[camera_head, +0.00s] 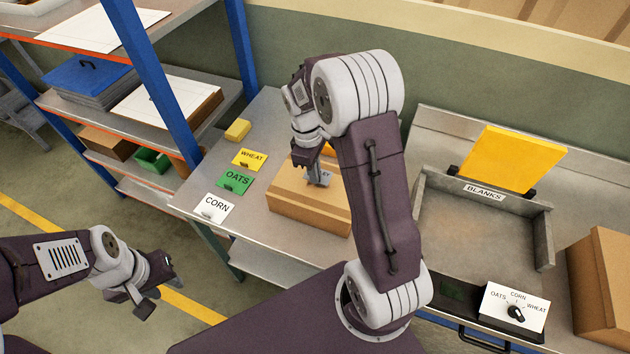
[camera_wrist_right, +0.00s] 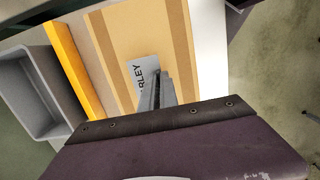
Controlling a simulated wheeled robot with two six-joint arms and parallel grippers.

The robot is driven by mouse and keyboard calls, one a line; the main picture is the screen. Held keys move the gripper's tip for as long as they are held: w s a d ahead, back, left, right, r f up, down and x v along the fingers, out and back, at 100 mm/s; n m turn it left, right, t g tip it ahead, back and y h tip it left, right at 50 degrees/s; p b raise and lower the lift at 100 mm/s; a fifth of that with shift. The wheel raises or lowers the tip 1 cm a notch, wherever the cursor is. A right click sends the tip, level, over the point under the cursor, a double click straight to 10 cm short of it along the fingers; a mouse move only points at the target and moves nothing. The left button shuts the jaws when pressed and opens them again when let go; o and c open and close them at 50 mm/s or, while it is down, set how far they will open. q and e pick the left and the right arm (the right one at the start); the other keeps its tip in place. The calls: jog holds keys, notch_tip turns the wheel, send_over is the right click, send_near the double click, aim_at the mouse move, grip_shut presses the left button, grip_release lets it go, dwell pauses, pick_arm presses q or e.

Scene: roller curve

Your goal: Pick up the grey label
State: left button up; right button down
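The grey label (camera_wrist_right: 144,74) lies on top of a cardboard box (camera_head: 290,201), and the letters "RLEY" show on it in the right wrist view. In the head view a part of the grey label (camera_head: 325,180) shows beside my right gripper (camera_head: 314,178). My right gripper points down at the label. In the right wrist view its fingers (camera_wrist_right: 158,80) are close together over the label's edge, and I cannot tell whether they hold any part of it. My left gripper (camera_head: 158,284) hangs empty over the floor, away from the table; its fingers look apart.
Wheat (camera_head: 249,160), oats (camera_head: 234,182) and corn (camera_head: 213,208) labels lie left of the box, with a yellow block (camera_head: 237,130) behind. A blanks tray (camera_head: 470,230), a selector panel (camera_head: 512,308) and another box (camera_head: 602,285) are at right. Shelving (camera_head: 160,110) stands at left.

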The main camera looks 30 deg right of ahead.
jog(key=s+d+r+p, duration=0.3)
jog(key=s+d+r, duration=0.3)
jog(key=s+r, duration=0.3)
notch_tip(320, 180, up, 3)
jog(key=shift+s+d+r, duration=0.1)
jog(key=shift+s+d, duration=0.2)
jog(key=shift+d, duration=0.1)
dwell(0.4)
